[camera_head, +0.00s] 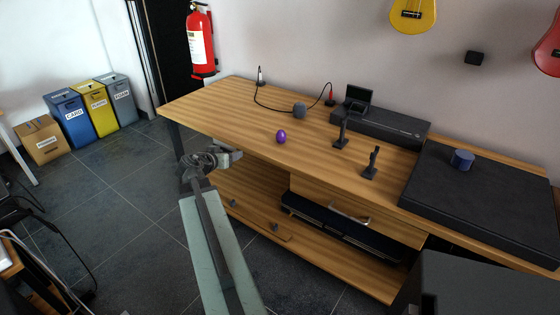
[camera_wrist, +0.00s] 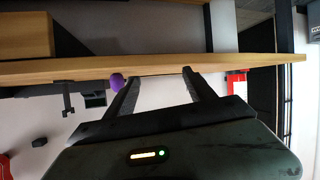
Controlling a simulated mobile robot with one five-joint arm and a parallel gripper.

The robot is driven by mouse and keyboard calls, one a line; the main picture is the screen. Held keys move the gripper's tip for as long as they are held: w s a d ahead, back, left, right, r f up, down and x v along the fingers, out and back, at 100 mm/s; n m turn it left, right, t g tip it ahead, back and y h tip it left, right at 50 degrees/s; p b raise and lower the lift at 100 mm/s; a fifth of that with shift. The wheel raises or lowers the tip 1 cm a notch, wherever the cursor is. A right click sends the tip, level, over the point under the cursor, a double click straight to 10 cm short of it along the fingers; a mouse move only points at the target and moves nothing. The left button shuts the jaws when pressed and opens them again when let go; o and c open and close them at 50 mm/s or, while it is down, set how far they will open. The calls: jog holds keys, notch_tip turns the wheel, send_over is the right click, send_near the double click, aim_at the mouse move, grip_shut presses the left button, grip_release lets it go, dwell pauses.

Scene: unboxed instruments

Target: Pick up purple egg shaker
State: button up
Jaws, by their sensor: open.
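The purple egg shaker (camera_head: 281,136) stands on the wooden table (camera_head: 215,104), near its front edge in the head view. My gripper (camera_head: 236,154) is left of the egg and lower in the picture, by the table's front edge, apart from the egg. In the wrist view, which looks upside down, the egg (camera_wrist: 116,81) shows just left of the left finger's tip, outside the gap between the fingers. My gripper (camera_wrist: 160,76) is open there with nothing between its fingers.
Behind the egg are a grey round ball (camera_head: 299,109) and a black cable (camera_head: 268,107). Two dark stands (camera_head: 341,134) (camera_head: 371,163) and a black case (camera_head: 378,127) lie to the right. The table around the egg is clear. A lower shelf (camera_head: 262,196) sits underneath.

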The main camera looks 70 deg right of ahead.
aim_at(279, 136)
jog(key=s+d+m+h+b, duration=0.1)
jog(key=s+d, duration=0.2)
jog(key=s, duration=0.1)
jog(key=s+d+g+h+b, duration=0.1)
jog(key=s+d, duration=0.3)
jog(key=s+d+m+h+b, duration=0.1)
jog(key=s+d, duration=0.2)
jog(key=s, duration=0.1)
jog(key=shift+s+d+m+g+b, duration=0.25)
jog(key=shift+d+m+g+b, duration=0.05)
jog(key=shift+d, duration=0.05)
jog(key=shift+r, duration=0.1)
jog(key=d, duration=0.2)
jog(key=shift+d+f, duration=0.2)
jog(key=shift+d, duration=0.15)
jog(key=d, duration=0.5)
jog(key=shift+s+d+f, duration=0.1)
jog(key=shift+s+f, duration=0.1)
jog(key=shift+s, duration=0.1)
jog(key=shift+c, duration=0.3)
grip_shut()
jog(key=shift+r, duration=0.15)
